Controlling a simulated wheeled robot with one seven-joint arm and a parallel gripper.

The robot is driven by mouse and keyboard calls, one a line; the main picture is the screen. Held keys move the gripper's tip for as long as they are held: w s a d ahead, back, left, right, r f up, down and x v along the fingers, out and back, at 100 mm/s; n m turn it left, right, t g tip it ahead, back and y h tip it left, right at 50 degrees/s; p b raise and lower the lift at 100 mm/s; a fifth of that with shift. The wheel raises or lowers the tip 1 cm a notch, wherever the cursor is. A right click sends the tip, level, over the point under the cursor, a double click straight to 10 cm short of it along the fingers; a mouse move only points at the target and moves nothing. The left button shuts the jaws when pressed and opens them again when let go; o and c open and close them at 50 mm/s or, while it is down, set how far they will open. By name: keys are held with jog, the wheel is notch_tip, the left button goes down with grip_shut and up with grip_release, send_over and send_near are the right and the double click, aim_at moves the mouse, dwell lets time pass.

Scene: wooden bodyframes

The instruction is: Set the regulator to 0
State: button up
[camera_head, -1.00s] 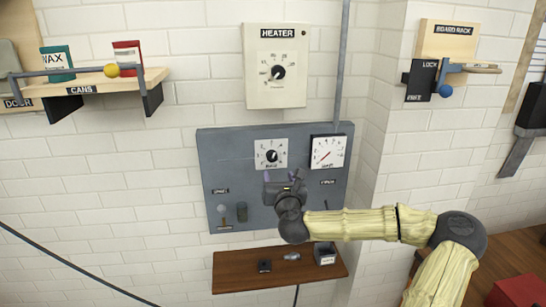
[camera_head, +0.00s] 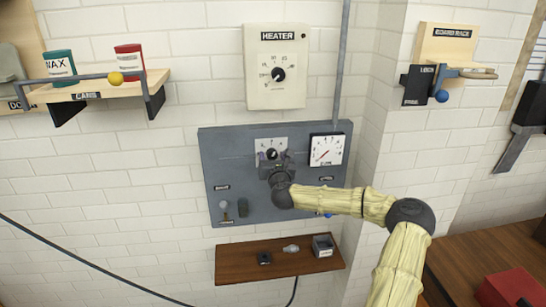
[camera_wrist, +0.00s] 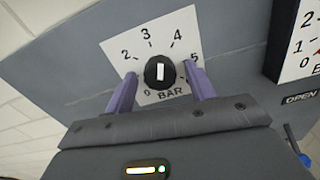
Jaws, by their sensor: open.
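The regulator is a black round knob (camera_wrist: 160,72) with a white pointer bar on a white dial plate (camera_wrist: 130,42) marked from 0 to 5, with BAR below. The pointer bar stands near upright in the wrist view, toward the 3 or 4 side, though which end points is unclear. In the head view the knob (camera_head: 271,153) sits on the grey panel (camera_head: 225,165). My gripper (camera_wrist: 163,92) is open, its two purple fingers on either side of the knob. Whether they touch it is unclear. The gripper (camera_head: 273,161) partly covers the dial in the head view.
A white gauge (camera_head: 326,150) with a red needle is close to the right of the dial. A heater box (camera_head: 277,95) hangs above. A small wooden shelf (camera_head: 235,264) with loose items is below. Small levers sit at the panel's lower left.

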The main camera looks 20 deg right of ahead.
jog(key=c, duration=1)
